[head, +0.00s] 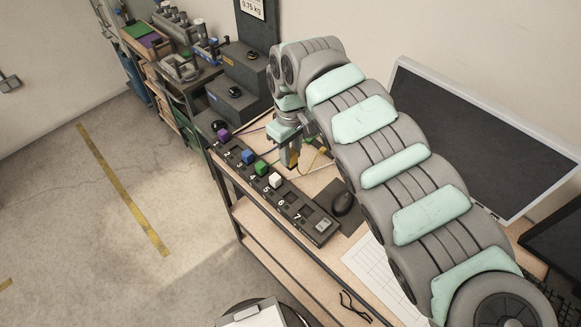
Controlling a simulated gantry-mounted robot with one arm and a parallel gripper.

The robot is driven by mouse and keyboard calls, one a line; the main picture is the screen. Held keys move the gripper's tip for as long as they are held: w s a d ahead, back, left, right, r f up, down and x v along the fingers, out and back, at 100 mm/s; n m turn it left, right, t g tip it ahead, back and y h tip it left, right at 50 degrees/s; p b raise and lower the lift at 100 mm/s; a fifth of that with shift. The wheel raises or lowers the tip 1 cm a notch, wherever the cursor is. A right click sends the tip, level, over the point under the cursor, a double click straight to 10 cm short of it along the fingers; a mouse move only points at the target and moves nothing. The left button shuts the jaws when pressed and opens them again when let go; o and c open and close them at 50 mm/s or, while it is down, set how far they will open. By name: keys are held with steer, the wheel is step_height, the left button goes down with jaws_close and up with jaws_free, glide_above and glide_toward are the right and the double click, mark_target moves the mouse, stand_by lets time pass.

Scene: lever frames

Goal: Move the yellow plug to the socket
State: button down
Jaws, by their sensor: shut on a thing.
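The yellow plug (292,158) is small and partly hidden between the fingers of my gripper (290,160). My gripper points down, shut on it, just behind the socket strip. Whether the plug touches the bench is too small to tell. The dark socket strip (291,200) has numbered places 1 to 7 along the bench's front edge. A purple plug (223,134), a blue plug (248,156), a green plug (261,168) and a white plug (276,180) stand in it. Places between purple and blue, and beyond white, look empty.
A yellow cable (318,159) lies behind my gripper. A black mouse (342,203) is right of it, close to the strip's display end. Dark boxes (235,98) stand behind the strip's far end. A large dark panel (470,140) leans on the wall.

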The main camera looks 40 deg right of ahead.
mark_target(291, 153)
steer(key=shift+r, duration=2.65)
steer(key=shift+w, duration=0.1)
